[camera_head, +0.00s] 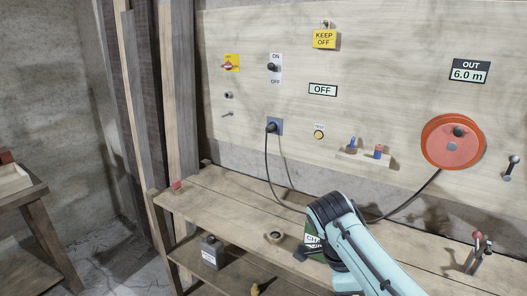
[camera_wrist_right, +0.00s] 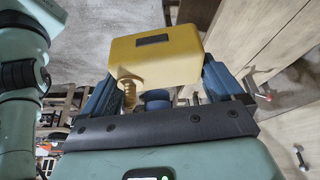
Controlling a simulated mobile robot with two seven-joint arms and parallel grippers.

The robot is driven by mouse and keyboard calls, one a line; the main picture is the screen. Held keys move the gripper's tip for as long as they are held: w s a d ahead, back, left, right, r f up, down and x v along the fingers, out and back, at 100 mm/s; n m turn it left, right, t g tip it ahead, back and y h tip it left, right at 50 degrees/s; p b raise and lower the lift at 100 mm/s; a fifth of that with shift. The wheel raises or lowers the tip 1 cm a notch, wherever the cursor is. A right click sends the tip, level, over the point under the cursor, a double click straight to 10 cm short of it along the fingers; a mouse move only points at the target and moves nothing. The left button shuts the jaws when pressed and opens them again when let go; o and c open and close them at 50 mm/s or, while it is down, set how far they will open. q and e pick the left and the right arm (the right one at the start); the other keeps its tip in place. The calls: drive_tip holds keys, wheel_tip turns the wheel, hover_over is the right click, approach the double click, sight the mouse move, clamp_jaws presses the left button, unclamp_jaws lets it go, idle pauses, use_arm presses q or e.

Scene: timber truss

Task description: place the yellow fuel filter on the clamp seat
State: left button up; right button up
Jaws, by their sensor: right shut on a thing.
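The yellow fuel filter (camera_wrist_right: 155,62), a boxy yellow body with a dark label, is between the two blue fingers of my right gripper (camera_wrist_right: 163,78) in the right wrist view. The gripper is shut on it. A ribbed brass-coloured piece (camera_wrist_right: 128,90) and a dark blue round part (camera_wrist_right: 156,97) show just below it. In the head view my right arm reaches over the bench from the lower right; its gripper is hidden there. I cannot clearly identify the clamp seat; a partly hidden green-and-white label (camera_head: 312,241) sits beside my arm. My left gripper is out of view.
The wooden bench (camera_head: 215,190) holds a small ring (camera_head: 275,237) and a lever fixture (camera_head: 475,255) at right. A dark labelled can (camera_head: 212,252) stands on the lower shelf, near a small yellow item (camera_head: 255,288). A black cable (camera_head: 268,165) hangs from the panel across the bench.

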drive_tip(key=w+a+f+n+t+y, duration=0.1)
drive_tip(key=w+f+n+t+y, duration=0.2)
drive_tip(key=f+n, duration=0.85)
drive_tip(key=w+f+n+t+y, duration=0.1)
drive_tip(key=w+f+n+t, duration=0.2)
drive_tip(key=w+f+n, duration=0.55)
drive_tip(key=s+f+n, duration=0.1)
drive_tip(key=s+f, duration=0.5)
drive_tip(key=f, duration=0.3)
drive_tip(key=shift+s+p, duration=0.35)
drive_tip(key=shift+s, duration=0.05)
drive_tip(key=shift+a, duration=0.15)
